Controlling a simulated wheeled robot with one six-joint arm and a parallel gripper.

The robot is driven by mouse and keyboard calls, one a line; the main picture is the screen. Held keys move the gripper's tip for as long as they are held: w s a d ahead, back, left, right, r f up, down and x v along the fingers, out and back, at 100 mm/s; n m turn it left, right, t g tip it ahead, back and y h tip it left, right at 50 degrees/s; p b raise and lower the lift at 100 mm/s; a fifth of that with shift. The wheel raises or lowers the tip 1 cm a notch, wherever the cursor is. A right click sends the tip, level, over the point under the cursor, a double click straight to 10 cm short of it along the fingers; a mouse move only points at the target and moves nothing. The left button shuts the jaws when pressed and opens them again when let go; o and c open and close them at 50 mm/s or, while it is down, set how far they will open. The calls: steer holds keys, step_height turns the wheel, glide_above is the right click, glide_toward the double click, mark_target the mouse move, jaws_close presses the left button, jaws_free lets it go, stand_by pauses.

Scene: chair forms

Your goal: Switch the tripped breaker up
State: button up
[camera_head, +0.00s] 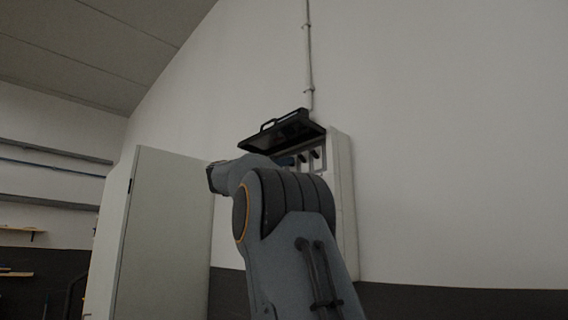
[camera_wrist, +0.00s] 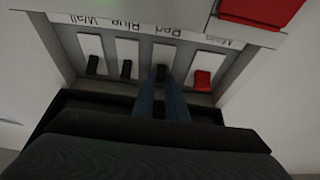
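The breaker panel fills the upper wrist view, upside down, with labels that read Wall, Blue, Red and Main. Below the labels are the Wall breaker (camera_wrist: 93,65), the Blue breaker (camera_wrist: 126,69), the Red breaker (camera_wrist: 161,72) with black levers, and the Main breaker (camera_wrist: 203,80) with a red lever. My gripper (camera_wrist: 160,85) has its two fingers a narrow gap apart, one on each side of the Red lever. I cannot tell whether they touch it. Part of that lever is hidden.
A black cover (camera_head: 283,132) with a handle is tilted up over the panel. A red block (camera_wrist: 258,12) sits at the panel's edge in the wrist view. A tall pale door panel (camera_head: 165,230) stands left of my arm. Wall to the right is clear.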

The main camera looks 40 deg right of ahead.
jaws_close()
steer(key=r+y+p, duration=0.1)
steer(key=p, duration=0.4)
steer(key=y+p, duration=0.1)
steer(key=p, duration=0.2)
steer(key=shift+d+r+y+p, duration=0.1)
steer(key=shift+r+y+p, duration=0.05)
steer(key=shift+y+p, duration=0.15)
steer(key=o, duration=0.6)
jaws_free()
steer(key=shift+o, duration=0.2)
